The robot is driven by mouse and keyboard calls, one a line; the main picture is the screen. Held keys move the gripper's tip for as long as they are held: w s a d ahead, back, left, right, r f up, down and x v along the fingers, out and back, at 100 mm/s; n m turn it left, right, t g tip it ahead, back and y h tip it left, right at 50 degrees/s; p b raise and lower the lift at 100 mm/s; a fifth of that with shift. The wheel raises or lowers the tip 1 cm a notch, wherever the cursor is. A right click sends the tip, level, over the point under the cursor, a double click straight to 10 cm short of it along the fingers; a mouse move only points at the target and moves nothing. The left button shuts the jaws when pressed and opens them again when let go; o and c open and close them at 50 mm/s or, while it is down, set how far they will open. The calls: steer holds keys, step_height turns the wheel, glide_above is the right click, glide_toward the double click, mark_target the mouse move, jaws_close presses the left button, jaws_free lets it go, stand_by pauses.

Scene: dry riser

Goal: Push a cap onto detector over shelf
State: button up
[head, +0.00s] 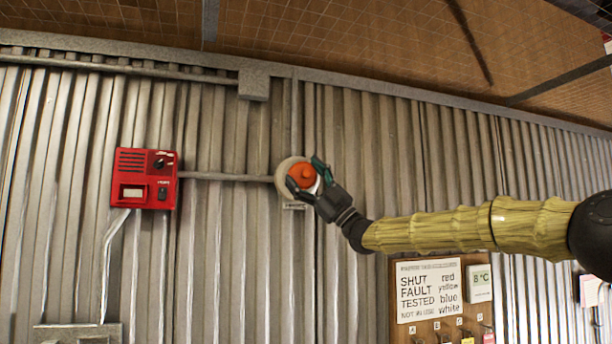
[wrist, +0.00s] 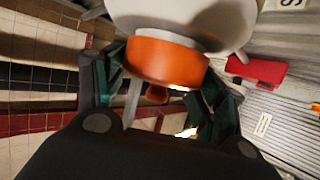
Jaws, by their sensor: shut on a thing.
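The detector (head: 281,172) is a pale round unit on the corrugated wall, left of my arm; it fills the top of the wrist view as a white body (wrist: 185,18). The orange cap (head: 304,175) is at the detector's face, and in the wrist view the cap (wrist: 165,62) meets the white body, its rim against or around it. I cannot tell how far on it sits. My gripper (head: 306,173) has dark green fingers shut on the cap from both sides. The fingers hide part of the cap. No shelf is clearly visible.
A red call box (head: 147,179) is on the wall to the left, joined by conduit (head: 228,177) to the detector. A wooden board with a white sign (head: 429,291) and hooks hangs below my arm. A grey junction box (head: 254,84) is above. The wall around the detector is otherwise clear.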

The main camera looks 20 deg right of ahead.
steer(key=shift+w, duration=0.25)
steer(key=o, duration=0.8)
steer(key=shift+o, duration=0.2)
steer(key=v, duration=1.2)
steer(key=shift+d+f, duration=0.1)
steer(key=shift+d, duration=0.05)
